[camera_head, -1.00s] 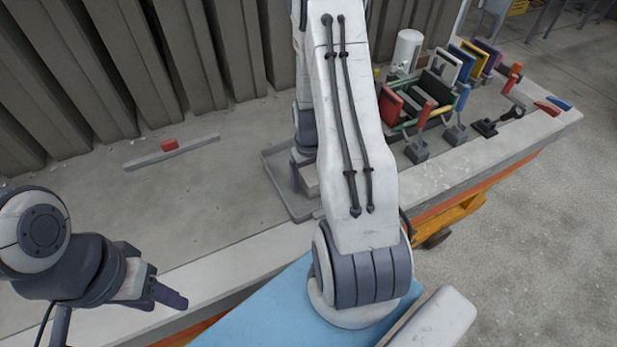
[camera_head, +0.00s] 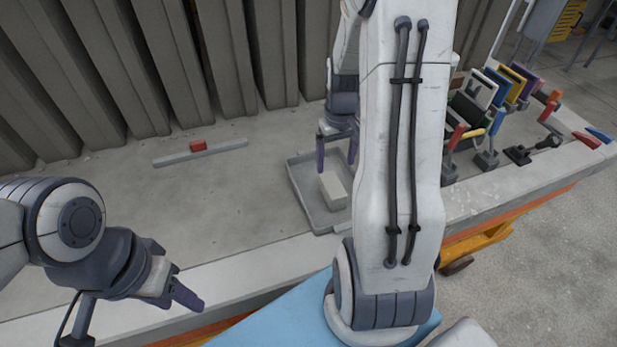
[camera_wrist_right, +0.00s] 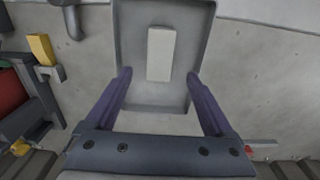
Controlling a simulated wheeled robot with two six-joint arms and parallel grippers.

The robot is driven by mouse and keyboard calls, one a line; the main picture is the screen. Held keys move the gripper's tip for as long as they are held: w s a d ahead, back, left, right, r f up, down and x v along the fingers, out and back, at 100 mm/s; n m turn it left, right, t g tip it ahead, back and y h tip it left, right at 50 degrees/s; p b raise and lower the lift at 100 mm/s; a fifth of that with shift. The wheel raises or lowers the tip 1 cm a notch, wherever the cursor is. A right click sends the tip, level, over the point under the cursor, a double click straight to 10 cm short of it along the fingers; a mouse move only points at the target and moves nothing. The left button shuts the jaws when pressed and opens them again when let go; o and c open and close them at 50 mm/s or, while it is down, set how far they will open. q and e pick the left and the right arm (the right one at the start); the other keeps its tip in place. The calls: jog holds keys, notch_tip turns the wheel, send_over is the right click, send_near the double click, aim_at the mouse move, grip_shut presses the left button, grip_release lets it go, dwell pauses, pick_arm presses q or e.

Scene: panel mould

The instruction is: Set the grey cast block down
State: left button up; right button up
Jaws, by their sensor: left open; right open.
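The grey cast block (camera_head: 333,190) rests in a shallow grey tray (camera_head: 303,198) on the concrete bench. In the right wrist view the block (camera_wrist_right: 161,54) lies inside the tray (camera_wrist_right: 129,60), touching no finger. My right gripper (camera_head: 336,150) is open and empty above the tray's far side, its purple fingers spread; in the wrist view the fingers (camera_wrist_right: 159,98) stand apart with the block beyond their tips. My left gripper (camera_head: 182,282) is open and empty at the left, over the bench's front edge. My right arm hides part of the tray's right side.
A grey bar with a small red block (camera_head: 198,146) lies left of the tray. Coloured panels in a rack (camera_head: 490,95) and a black clamp-like tool (camera_head: 530,150) stand at the right. Bare bench lies left of the tray. Ribbed wall panels (camera_head: 150,60) stand behind.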

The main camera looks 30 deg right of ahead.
jog(key=s+a+r+n, duration=0.1)
jog(key=a+r+n, duration=0.15)
jog(key=a, duration=0.65)
jog(key=a+r+n, duration=0.2)
jog(key=a+r, duration=0.1)
jog(key=a, duration=0.6)
jog(key=s+a+r+n, duration=0.2)
jog(key=s+a, duration=0.4)
jog(key=s, duration=0.1)
jog(key=s+a+r+n+y, duration=0.1)
jog(key=s+a+r+n, duration=0.1)
jog(key=s+a, duration=0.5)
jog(key=shift+s+n, duration=0.65)
jog(key=shift+n, duration=0.1)
